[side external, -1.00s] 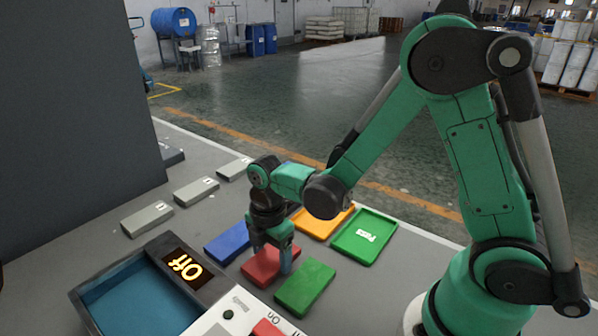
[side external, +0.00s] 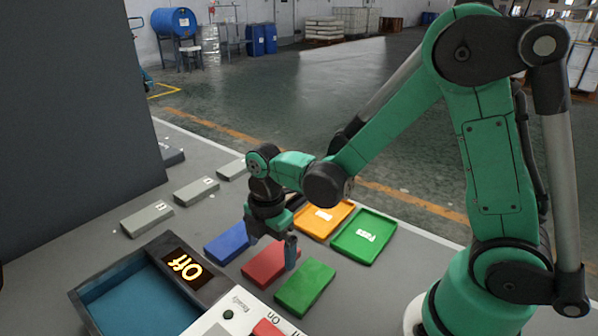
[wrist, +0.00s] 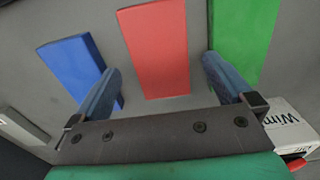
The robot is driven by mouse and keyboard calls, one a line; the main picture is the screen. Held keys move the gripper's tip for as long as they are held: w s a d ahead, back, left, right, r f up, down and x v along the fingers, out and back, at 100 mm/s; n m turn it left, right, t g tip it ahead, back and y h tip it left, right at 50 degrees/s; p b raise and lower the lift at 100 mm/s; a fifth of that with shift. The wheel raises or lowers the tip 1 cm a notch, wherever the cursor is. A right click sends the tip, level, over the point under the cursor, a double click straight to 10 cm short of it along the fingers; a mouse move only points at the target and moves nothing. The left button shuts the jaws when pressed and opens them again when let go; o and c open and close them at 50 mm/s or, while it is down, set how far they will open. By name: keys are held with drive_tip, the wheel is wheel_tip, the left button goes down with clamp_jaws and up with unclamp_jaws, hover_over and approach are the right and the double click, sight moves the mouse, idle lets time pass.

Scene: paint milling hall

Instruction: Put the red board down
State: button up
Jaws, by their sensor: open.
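The red board (side external: 269,263) lies flat on the grey table between the blue board (side external: 228,243) and the green board (side external: 305,287). In the wrist view the red board (wrist: 155,48) sits ahead of and between the two fingers, with a gap on each side. My gripper (side external: 270,246) is open and empty just above the red board. Both fingers also show in the wrist view (wrist: 162,85), spread apart. The gripper hides the far part of the red board in the side view.
An orange tray (side external: 325,220) and a green tray (side external: 364,237) lie behind the boards. Several grey blocks (side external: 147,219) lie at left, near a dark panel (side external: 75,110).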

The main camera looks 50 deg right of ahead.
sight(272, 259)
wheel_tip(272, 259, up, 4)
drive_tip(key=shift+f, duration=0.25)
drive_tip(key=s+d+r+m+t, duration=0.2)
drive_tip(key=s+r+m+t, duration=0.2)
drive_tip(key=m, duration=1.2)
wheel_tip(272, 259, up, 4)
drive_tip(key=t, duration=0.2)
drive_tip(key=shift+d+f+m+t, duration=0.15)
drive_tip(key=shift+d+m+t, duration=0.2)
drive_tip(key=shift+m+t, duration=0.05)
drive_tip(key=shift+s+m, duration=0.15)
drive_tip(key=shift+m, duration=0.35)
drive_tip(key=shift+c, duration=0.9)
